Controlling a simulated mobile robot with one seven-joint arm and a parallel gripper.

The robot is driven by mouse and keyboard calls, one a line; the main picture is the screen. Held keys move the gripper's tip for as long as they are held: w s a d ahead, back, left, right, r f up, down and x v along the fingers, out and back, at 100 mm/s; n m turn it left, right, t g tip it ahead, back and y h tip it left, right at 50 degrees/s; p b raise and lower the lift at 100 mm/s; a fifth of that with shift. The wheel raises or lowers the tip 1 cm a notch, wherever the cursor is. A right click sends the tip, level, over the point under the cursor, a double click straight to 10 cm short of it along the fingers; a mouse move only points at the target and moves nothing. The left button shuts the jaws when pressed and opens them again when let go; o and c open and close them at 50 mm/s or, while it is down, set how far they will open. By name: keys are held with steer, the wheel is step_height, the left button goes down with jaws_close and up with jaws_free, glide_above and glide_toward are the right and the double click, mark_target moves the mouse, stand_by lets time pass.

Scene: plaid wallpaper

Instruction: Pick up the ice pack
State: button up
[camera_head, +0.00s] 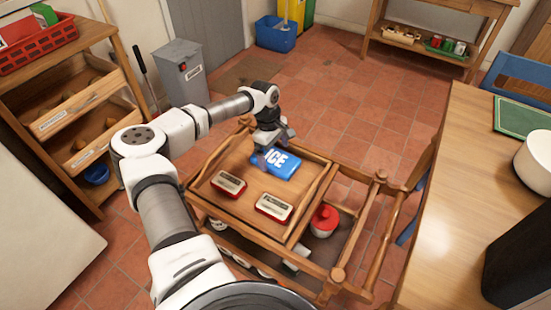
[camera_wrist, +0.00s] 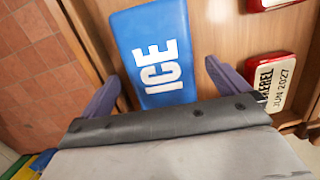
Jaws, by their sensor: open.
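The ice pack (camera_head: 276,164) is a flat blue block with white "ICE" lettering, lying on the wooden tray top of a cart. In the wrist view the ice pack (camera_wrist: 152,55) lies ahead of my gripper, its near end between the two fingers. My gripper (camera_head: 268,152) is over the left end of the pack in the head view. In the wrist view my gripper (camera_wrist: 160,84) is open, with one purple-grey finger on each side of the pack and a gap on the right side. I cannot tell its exact height above the tray.
Two red-and-white tins, one left (camera_head: 229,184) and one right (camera_head: 273,207), lie on the tray (camera_head: 238,155) near the pack. The tray has raised wooden sides. A red-lidded pot (camera_head: 324,221) sits lower on the cart. A wooden table (camera_head: 465,190) stands at the right.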

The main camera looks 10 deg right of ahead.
steer(key=shift+d+f, duration=0.1)
steer(key=shift+f, duration=0.85)
steer(key=shift+r, duration=0.1)
steer(key=c, duration=1.1)
